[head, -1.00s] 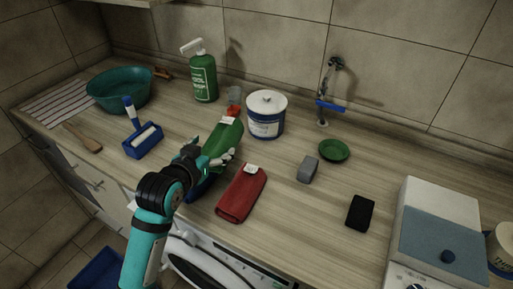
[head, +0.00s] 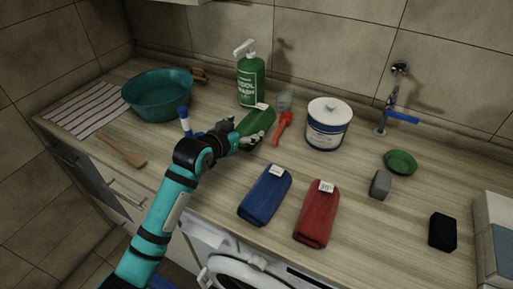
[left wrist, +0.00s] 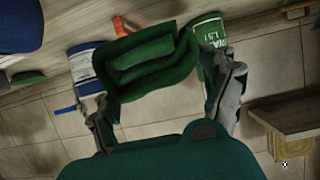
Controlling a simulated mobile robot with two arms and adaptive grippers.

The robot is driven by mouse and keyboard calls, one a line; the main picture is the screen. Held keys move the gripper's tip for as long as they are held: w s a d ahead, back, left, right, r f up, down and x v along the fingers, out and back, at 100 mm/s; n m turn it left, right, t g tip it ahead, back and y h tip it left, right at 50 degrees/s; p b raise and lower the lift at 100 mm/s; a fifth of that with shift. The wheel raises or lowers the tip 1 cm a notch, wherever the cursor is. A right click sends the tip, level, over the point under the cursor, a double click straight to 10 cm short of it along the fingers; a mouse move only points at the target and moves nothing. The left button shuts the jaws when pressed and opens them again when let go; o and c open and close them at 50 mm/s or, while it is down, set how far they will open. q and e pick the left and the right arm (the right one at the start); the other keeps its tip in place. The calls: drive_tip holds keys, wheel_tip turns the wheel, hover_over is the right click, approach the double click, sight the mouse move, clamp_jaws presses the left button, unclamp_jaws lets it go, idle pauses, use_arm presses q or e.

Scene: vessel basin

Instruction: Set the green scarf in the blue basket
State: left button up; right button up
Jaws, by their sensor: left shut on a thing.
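The green scarf (head: 256,127) is a folded, rolled cloth with a white tag. My left gripper (head: 243,141) is shut on it and holds it over the counter, in front of the green pump bottle. In the left wrist view the scarf (left wrist: 150,62) sits between the two fingers (left wrist: 165,95). A small piece of blue, likely the blue basket (head: 160,283), shows low on the floor beside my left arm; most of it is hidden or out of frame. My right gripper is not in view.
A blue scarf (head: 264,195) and a red scarf (head: 317,215) lie at the counter's front. A white tub (head: 328,125), green pump bottle (head: 250,80), orange-red tool (head: 282,128) and teal basin (head: 158,95) stand behind. A wooden brush (head: 122,150) lies at left.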

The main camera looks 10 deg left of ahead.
use_arm(q)
drive_tip(key=f, duration=0.3)
drive_tip(key=shift+w+a+f, duration=0.1)
drive_tip(key=shift+a+f, duration=0.1)
wheel_tip(320, 180, down, 3)
drive_tip(key=shift+f+p, duration=0.1)
drive_tip(key=shift+p, duration=0.2)
drive_tip(key=shift+f, duration=0.25)
drive_tip(key=o, duration=1.1)
drive_tip(key=shift+o, duration=0.8)
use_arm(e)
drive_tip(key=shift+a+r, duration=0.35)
